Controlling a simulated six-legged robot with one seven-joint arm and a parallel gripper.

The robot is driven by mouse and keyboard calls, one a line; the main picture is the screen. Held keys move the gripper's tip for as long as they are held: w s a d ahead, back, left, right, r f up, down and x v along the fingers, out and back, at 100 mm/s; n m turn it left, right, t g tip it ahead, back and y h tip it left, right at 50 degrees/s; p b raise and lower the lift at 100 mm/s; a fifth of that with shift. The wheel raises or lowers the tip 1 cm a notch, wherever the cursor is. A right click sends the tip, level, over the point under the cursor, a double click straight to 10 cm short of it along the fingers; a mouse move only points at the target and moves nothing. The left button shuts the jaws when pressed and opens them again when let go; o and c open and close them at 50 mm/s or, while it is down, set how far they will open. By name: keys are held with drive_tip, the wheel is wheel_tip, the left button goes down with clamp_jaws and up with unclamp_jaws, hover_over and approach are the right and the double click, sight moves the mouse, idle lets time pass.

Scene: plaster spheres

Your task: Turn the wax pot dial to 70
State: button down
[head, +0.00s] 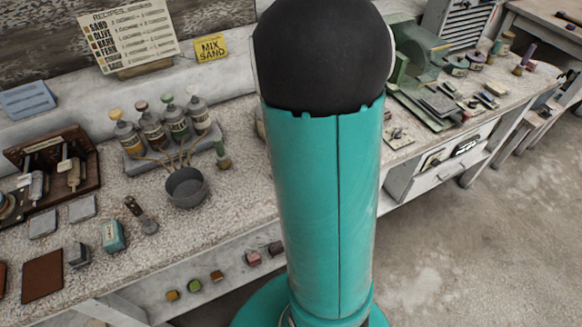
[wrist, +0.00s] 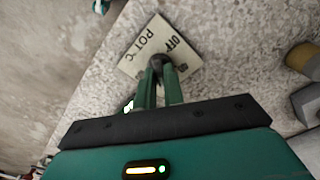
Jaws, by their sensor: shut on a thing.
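In the wrist view the wax pot dial is a small dark knob (wrist: 162,59) on a pale plate (wrist: 135,62) lettered "POT °C" and "OFF". The plate appears rotated in this view. Smaller marks near the fingers are too blurred to read, and I cannot tell where the knob points. My gripper (wrist: 161,70) has its two green fingers closed on the knob, one on each side. In the head view my own arm covers the middle of the bench, and neither gripper nor dial shows there.
A grey metal cup (head: 187,188) stands on the speckled bench before several capped bottles (head: 152,130). A recipe board (head: 123,37) and a yellow "MIX SAND" sign (head: 210,49) are behind. In the wrist view, a brownish cylinder (wrist: 303,60) and grey block (wrist: 306,104) stand at right.

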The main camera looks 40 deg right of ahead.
idle(0.4)
drive_tip(key=c, duration=1.5)
unclamp_jaws()
drive_tip(key=shift+r, duration=0.15)
wheel_tip(320, 180, up, 14)
drive_tip(key=shift+f, duration=0.2)
drive_tip(key=s+a+r+n+t, duration=0.1)
drive_tip(key=a+r+n+t, duration=0.1)
drive_tip(key=a, duration=0.5)
drive_tip(key=s+a+r+n+t, duration=0.1)
drive_tip(key=s+a+r+n, duration=0.1)
drive_tip(key=a, duration=0.6)
drive_tip(key=s+a+r+n+t, duration=0.2)
drive_tip(key=a+r+n, duration=0.1)
drive_tip(key=a+n, duration=0.3)
drive_tip(key=shift+s+a+r+t, duration=0.25)
drive_tip(key=shift+a+r+t, duration=0.05)
drive_tip(key=shift+a, duration=0.65)
